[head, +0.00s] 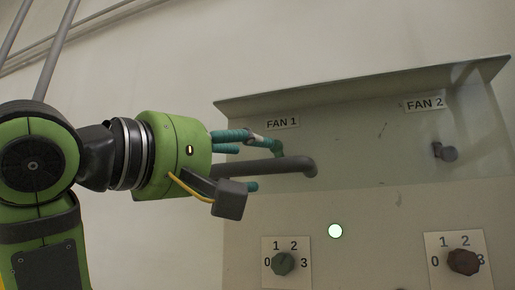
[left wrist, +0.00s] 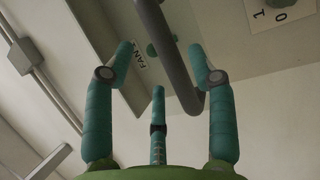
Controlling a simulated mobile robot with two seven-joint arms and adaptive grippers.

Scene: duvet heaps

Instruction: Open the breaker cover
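A pale grey breaker box (head: 385,215) on the wall fills the right of the head view. Its upper part is a recessed or slanted face with a FAN 1 label (head: 282,122) and a FAN 2 label (head: 425,103). A thick grey bar handle (head: 290,166) crosses this face below FAN 1 and bends at its right end. My left gripper (head: 265,165) has teal fingers spread around the handle. In the left wrist view the handle (left wrist: 172,55) passes between the spread fingers, with no clear grip on it. Its left part is hidden by my gripper. My right gripper is not in view.
A grey lip (head: 350,88) juts out along the box's top. A small grey knob (head: 445,152) sits below FAN 2. Below are a lit round lamp (head: 335,231), a green dial (head: 283,263) and a brown dial (head: 464,261). Conduits (head: 55,50) run along the wall at left.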

